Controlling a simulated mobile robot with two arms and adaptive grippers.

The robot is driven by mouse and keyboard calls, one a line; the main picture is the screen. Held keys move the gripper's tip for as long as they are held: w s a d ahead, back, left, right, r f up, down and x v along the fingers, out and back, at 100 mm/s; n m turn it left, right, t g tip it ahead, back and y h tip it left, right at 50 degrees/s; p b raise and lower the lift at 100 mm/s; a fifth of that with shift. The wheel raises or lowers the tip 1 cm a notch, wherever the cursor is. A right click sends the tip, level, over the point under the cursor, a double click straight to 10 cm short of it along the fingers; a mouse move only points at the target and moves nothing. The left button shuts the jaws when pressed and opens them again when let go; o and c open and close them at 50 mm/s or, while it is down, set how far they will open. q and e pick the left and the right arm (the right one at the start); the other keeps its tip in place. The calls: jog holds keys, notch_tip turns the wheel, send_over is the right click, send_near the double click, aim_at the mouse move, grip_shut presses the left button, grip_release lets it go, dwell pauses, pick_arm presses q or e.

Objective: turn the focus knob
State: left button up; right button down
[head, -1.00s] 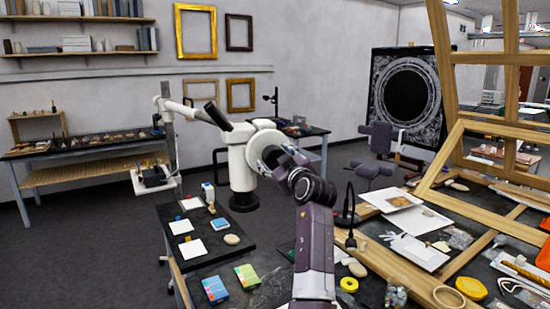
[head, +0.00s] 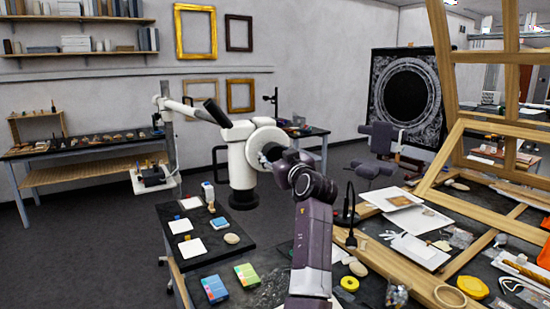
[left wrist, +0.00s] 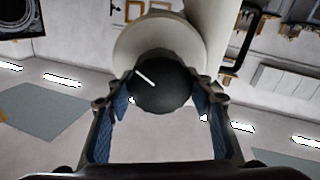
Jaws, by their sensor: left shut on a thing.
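The focus knob (left wrist: 165,90) is a black, round knob with a white line mark, seen end-on in the left wrist view. The line slants down to the right. A broad pale disc (left wrist: 125,50) on the white microscope lies behind it. The white microscope (head: 240,165) stands upright in the middle of the head view, its black eyepiece tube pointing up left. My left gripper (head: 270,153) is at the disc's face, with one blue-padded finger on each side of the knob, shut on it. In the head view my gripper mostly hides the knob. My right gripper is out of view.
A black table (head: 225,247) with white cards, a pale stone and coloured boxes lies left of my arm. A cluttered bench with a wooden frame (head: 480,190) and a thin black lamp (head: 350,215) is at the right. Open floor lies behind the microscope.

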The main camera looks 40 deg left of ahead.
pick_arm(q)
jog(key=shift+m, duration=1.1)
jog(key=o, duration=1.2)
jog(key=shift+c, duration=0.2)
jog(key=v, duration=1.2)
jog(key=shift+w, duration=0.1)
